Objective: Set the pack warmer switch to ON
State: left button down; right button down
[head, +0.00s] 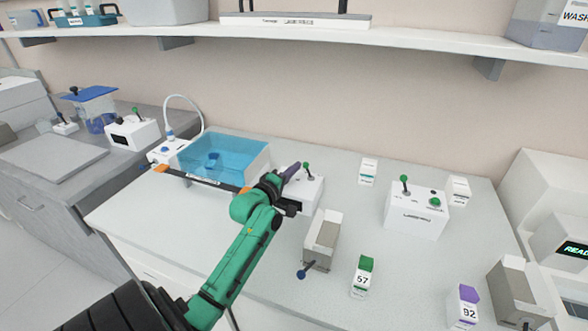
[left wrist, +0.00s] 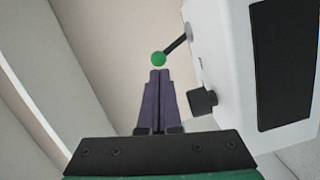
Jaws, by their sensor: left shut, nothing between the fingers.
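A white switch box (head: 312,190) with a green-tipped lever (head: 306,166) stands right of a blue-lidded bath (head: 225,160); I cannot read which box is the pack warmer's. My left gripper (head: 291,171) is shut and empty, its purple fingers just left of that lever. In the left wrist view, the fingertips (left wrist: 160,73) are just below the lever's green ball (left wrist: 158,59) in the picture; I cannot tell if they touch. The white box (left wrist: 236,60) there has a black knob (left wrist: 203,101) and a dark panel (left wrist: 284,65). The lever slants out from the box. My right gripper is out of view.
Another white box (head: 412,219) with a green-tipped lever and a green knob stands to the right. A grey-white holder (head: 322,238), a green-capped bottle labelled 57 (head: 362,278) and a purple-capped bottle labelled 92 (head: 465,307) stand nearer. A shelf (head: 300,36) runs above.

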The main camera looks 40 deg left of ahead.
pick_arm(q)
jog(key=shift+r, duration=0.1)
jog(key=shift+d+r+m+p, duration=0.1)
jog(key=shift+d+m+p, duration=0.1)
jog(key=shift+m+p, duration=0.3)
jog(key=shift+w+p, duration=0.1)
jog(key=shift+p, duration=0.2)
jog(key=shift+w+d+r+m+g+p, duration=0.2)
jog(key=shift+d+r+m+p, duration=0.2)
jog(key=shift+m+p, duration=0.5)
jog(key=shift+w+d+r+m+g+p, duration=0.1)
jog(key=shift+d+r+m+g+p, duration=0.3)
jog(key=shift+p, duration=0.85)
jog(key=shift+w+d+f+m+y+p, duration=0.15)
jog(key=shift+d+m+y+p, duration=0.25)
jog(key=shift+d+m+p, duration=0.5)
jog(key=shift+w+d+m+p, duration=0.25)
jog(key=shift+m+p, duration=0.35)
jog(key=shift+m, duration=0.3)
jog(key=shift+d+f+m, duration=0.1)
jog(key=shift+d+m, duration=0.2)
jog(key=shift+m, duration=0.2)
